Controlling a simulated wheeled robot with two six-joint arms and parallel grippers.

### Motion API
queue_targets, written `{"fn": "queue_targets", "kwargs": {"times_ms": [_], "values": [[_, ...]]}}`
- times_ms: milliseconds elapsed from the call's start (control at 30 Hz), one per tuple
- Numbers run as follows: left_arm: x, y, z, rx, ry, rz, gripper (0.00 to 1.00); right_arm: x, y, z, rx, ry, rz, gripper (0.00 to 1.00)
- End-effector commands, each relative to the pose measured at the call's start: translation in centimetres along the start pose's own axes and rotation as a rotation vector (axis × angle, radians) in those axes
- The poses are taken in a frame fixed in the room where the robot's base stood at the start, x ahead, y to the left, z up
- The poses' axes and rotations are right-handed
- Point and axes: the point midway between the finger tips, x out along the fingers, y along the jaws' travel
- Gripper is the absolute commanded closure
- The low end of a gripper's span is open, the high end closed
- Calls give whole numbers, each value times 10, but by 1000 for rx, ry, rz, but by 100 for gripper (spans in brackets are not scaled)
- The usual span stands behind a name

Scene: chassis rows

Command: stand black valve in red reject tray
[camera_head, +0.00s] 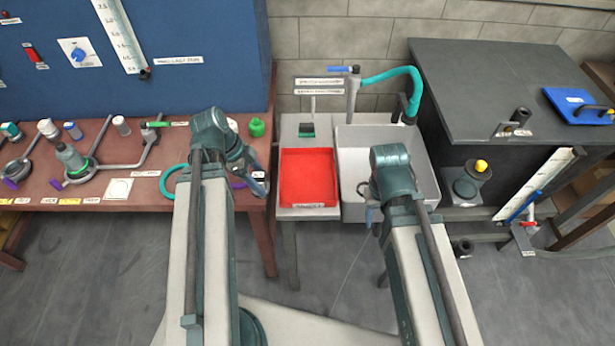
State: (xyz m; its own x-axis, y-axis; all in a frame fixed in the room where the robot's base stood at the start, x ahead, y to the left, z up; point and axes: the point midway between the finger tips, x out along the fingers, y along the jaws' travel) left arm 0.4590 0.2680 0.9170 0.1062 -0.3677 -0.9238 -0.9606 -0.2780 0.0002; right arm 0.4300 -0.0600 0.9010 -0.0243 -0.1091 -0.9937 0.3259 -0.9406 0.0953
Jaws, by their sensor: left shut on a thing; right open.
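The red reject tray (309,178) is in the middle of the head view, on a pale stand left of the sink, and looks empty. My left gripper (260,186) is left of the tray, near the right end of the brown bench. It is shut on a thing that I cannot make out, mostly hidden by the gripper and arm. My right gripper (371,218) is open over the sink's front left part. I cannot clearly identify the black valve. A small black upright part (520,116) stands on the dark table at right.
The grey sink (428,175) with a teal hose (388,76) adjoins the tray. The brown bench (115,190) at left holds several valves and fittings. A green knob (256,127) is near its right end. A blue tray (582,104) lies on the dark table (465,85).

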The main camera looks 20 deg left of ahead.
Motion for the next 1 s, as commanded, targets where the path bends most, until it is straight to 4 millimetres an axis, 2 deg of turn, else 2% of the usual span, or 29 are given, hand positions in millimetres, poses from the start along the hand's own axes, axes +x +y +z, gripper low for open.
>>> {"fn": "queue_targets", "kwargs": {"times_ms": [500, 700, 1000], "values": [[50, -66, -90, 6, 1, 2, 100, 12, -1, -1, 0, 0, 0, 50], [58, -75, -105, 2, 1, 1, 100, 13, -1, -1, 0, 0, 0, 50], [61, -79, -111, 3, 1, 1, 100, 14, -1, -1, 0, 0, 0, 50]]}}
